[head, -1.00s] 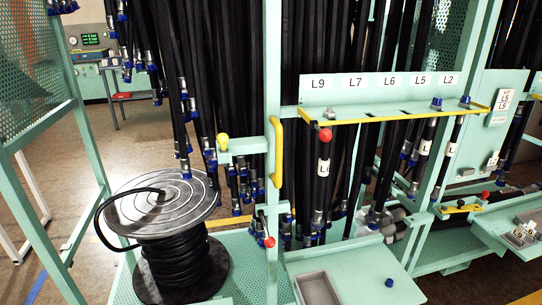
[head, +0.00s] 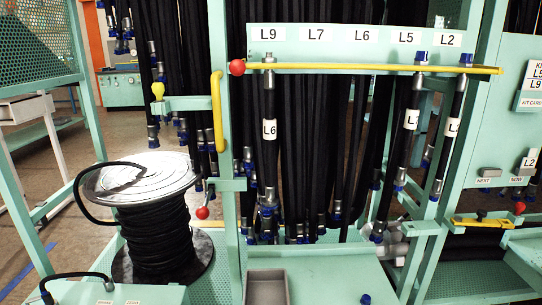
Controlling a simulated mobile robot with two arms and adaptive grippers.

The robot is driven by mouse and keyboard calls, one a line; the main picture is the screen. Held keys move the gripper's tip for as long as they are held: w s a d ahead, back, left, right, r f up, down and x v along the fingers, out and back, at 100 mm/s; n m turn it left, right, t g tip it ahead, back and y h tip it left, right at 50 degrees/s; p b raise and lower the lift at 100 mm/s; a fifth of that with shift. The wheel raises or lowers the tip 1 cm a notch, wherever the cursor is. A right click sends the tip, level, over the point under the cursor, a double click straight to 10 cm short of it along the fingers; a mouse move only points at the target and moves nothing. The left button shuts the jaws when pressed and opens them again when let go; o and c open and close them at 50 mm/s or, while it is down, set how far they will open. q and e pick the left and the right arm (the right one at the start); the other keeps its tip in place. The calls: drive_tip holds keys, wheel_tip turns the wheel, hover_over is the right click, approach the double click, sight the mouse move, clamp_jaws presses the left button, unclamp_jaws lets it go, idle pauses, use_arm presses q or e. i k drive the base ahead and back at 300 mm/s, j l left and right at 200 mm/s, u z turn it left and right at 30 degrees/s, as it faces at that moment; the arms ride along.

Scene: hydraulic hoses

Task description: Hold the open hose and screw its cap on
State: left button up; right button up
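A black hose with a white L6 label (head: 269,142) hangs under the L9 sign at the left end of the yellow-edged rack. Its bare metal top fitting (head: 268,57) stands at the bar with no blue cap on it. A loose blue cap (head: 365,299) lies on the pale green shelf at the bottom edge of the view. The hoses under L5 and L2 have blue caps on top, as on the L5 hose (head: 420,56). Neither of my grippers is in view.
A grey tray (head: 266,289) sits on the shelf (head: 325,268) left of the cap. A hose reel (head: 140,180) stands at the left. The yellow handle (head: 217,112), red knobs and green frame posts stand near the L6 hose. Dense black hoses hang behind the rack.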

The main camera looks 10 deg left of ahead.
sight(269, 202)
drive_tip(key=l+u, duration=0.25)
drive_tip(key=l, duration=0.7)
drive_tip(key=l+u, duration=0.25)
drive_tip(key=l, duration=0.75)
